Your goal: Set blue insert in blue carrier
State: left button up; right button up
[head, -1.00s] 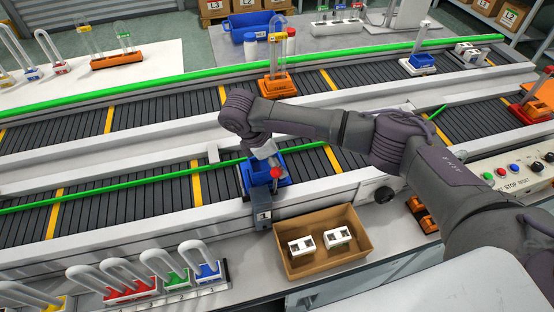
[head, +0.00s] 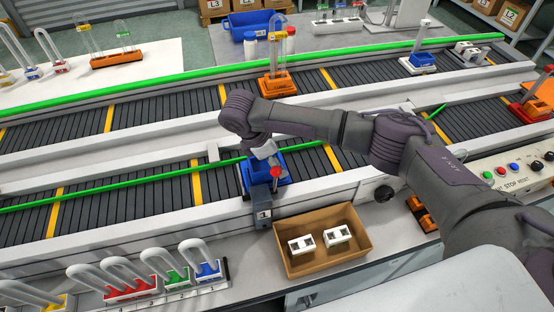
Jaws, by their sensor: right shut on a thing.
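The blue carrier (head: 281,181) sits on the near conveyor at the station marked 1, beside a red-knobbed post. My right gripper (head: 266,157) reaches down over the carrier from above and behind, at its inner side. It is shut on the blue insert, which is mostly hidden by the gripper and carrier walls. I cannot tell whether the insert touches the carrier floor. My left gripper is not in view.
A cardboard box (head: 352,249) with two white inserts stands in front of the station. A rack of U-shaped tubes with coloured bases (head: 207,270) is at the front left. An orange carrier (head: 278,83) stands on the far conveyor. A green rail runs along the belt.

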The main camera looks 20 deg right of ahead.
jog(key=shift+f, duration=0.65)
dwell(0.3)
jog(key=o, duration=1.5)
jog(key=shift+r, duration=0.1)
jog(key=v, duration=1.1)
jog(key=shift+s+a+r, duration=0.1)
jog(key=shift+a+r, duration=0.1)
jog(key=shift+r, duration=0.25)
